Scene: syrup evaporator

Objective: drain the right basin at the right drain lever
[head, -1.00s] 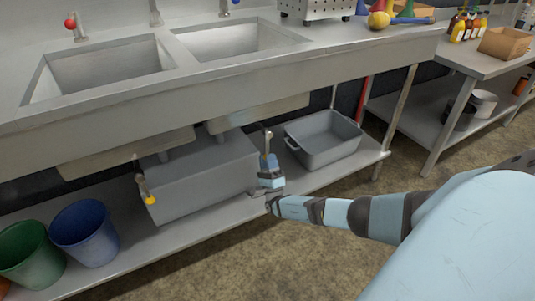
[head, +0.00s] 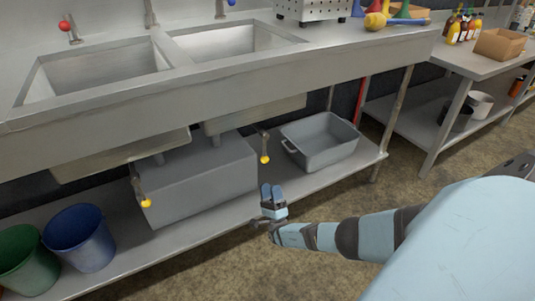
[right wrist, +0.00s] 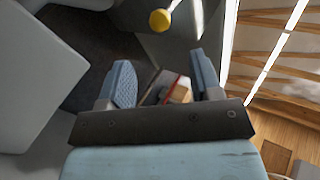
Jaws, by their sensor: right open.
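The right drain lever (head: 263,143) hangs down below the right basin (head: 235,42) in the head view, with a yellow knob (head: 265,160) at its lower end. I cannot tell whether the right basin holds liquid. My right gripper (head: 272,188) is open and empty, just below the knob and apart from it. In the right wrist view the open fingers (right wrist: 165,75) have the yellow knob (right wrist: 160,20) beyond their tips. The left drain lever (head: 138,184), also with a yellow knob, hangs under the left basin (head: 95,72). My left gripper is not in view.
A grey box (head: 200,180) stands on the lower shelf behind the levers. A grey tub (head: 322,143) stands on its right. A blue bucket (head: 78,238) and a green bucket (head: 24,262) are at the left. Open floor (head: 240,265) lies in front.

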